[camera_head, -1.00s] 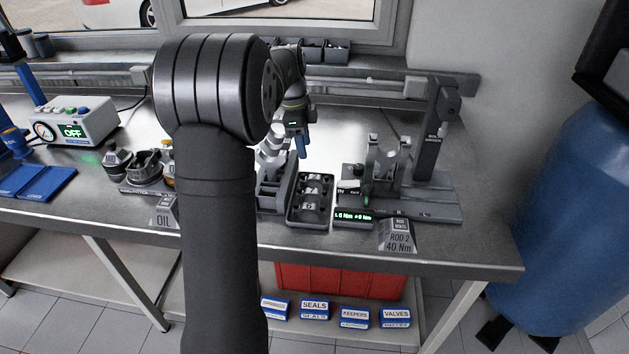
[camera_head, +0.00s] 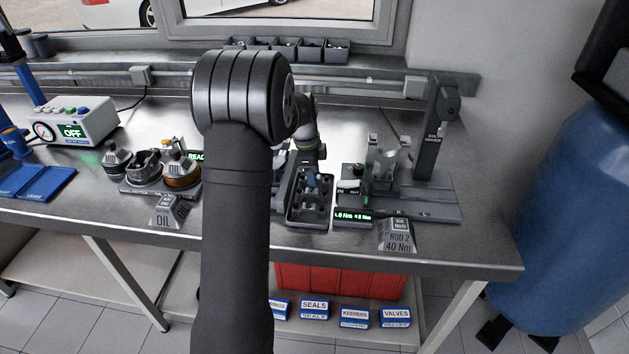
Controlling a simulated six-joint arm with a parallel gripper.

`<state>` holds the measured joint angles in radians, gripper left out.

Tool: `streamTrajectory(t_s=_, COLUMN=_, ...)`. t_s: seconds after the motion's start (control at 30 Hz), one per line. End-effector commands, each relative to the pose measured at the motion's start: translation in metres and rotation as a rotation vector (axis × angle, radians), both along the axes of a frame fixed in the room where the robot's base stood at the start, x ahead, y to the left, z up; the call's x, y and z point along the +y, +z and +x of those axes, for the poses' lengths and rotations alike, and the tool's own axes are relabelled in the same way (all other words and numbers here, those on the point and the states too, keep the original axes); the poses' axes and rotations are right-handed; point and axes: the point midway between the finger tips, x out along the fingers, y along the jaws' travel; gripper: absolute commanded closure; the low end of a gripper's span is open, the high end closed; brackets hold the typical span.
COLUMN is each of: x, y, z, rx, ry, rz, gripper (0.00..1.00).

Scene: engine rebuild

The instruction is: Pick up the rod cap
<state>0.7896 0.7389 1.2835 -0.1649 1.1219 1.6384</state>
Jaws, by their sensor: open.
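My gripper (camera_head: 312,180) has its blue-tipped fingers low over the dark parts tray (camera_head: 308,228) in the middle of the bench, open and pointing down. Small grey metal parts lie in the tray's compartments. The rod cap may be among them, but the parts are too small to tell which it is. The gripper covers the back part of the tray. I cannot tell whether the fingers touch a part or are just above one.
A fixture with an upright column (camera_head: 432,130) stands right of the tray. A torque display (camera_head: 353,215) and a "ROD 2 40 Nm" sign (camera_head: 398,236) are near the front edge. Oil-station pots (camera_head: 181,170) stand left. My arm hides the bench left of the tray.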

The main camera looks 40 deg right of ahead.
Motion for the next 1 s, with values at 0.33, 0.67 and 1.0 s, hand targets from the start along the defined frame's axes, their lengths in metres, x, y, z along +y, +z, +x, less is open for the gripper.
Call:
streamTrajectory(t_s=0.33, x=0.0, y=0.001, z=0.0, rx=0.0, ry=0.0, rz=0.0, gripper=0.98)
streamTrajectory(t_s=0.67, x=0.0, y=0.002, z=0.0, rx=-0.001, ry=0.0, rz=-0.001, gripper=1.0)
streamTrajectory(t_s=1.0, x=0.0, y=0.042, z=0.001, rx=-0.001, ry=0.0, rz=-0.004, gripper=1.0)
